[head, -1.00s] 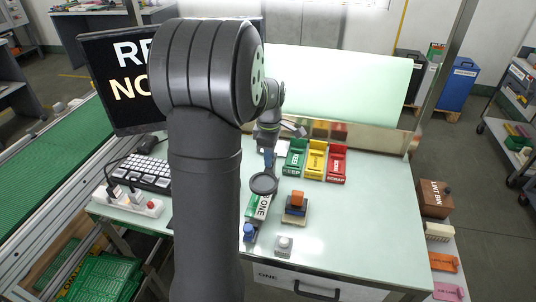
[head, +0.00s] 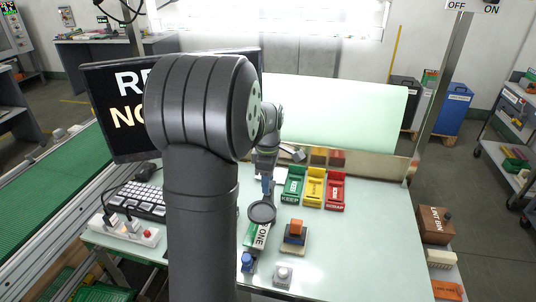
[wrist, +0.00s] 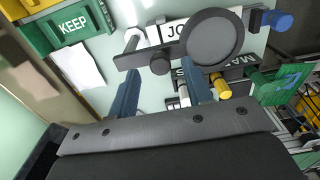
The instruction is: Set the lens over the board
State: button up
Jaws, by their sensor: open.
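The lens (head: 261,212) is a dark round ring with a bar, over the left-middle of the pale table in the head view. In the wrist view the lens (wrist: 208,42) shows large, its bar and round knob running across just beyond my fingertips. My gripper (head: 267,186) is at the near side of the trays, close to the lens bar. In the wrist view my gripper (wrist: 160,84) has its two blue fingers apart, with nothing clearly clamped between them. A green piece (wrist: 285,84), perhaps the board, lies right of the lens; I cannot tell for sure.
Green (head: 292,187), yellow (head: 314,188) and red (head: 336,190) trays stand at the back. An orange-topped block (head: 295,236), a grey button box (head: 283,275) and a blue-topped piece (head: 247,261) are in front. The table's right side is clear.

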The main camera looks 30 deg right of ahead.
notch_tip(320, 180, up, 16)
dwell(0.3)
jog(key=shift+f, duration=0.15)
notch_tip(320, 180, down, 17)
jog(key=shift+f, duration=0.2)
dwell(0.7)
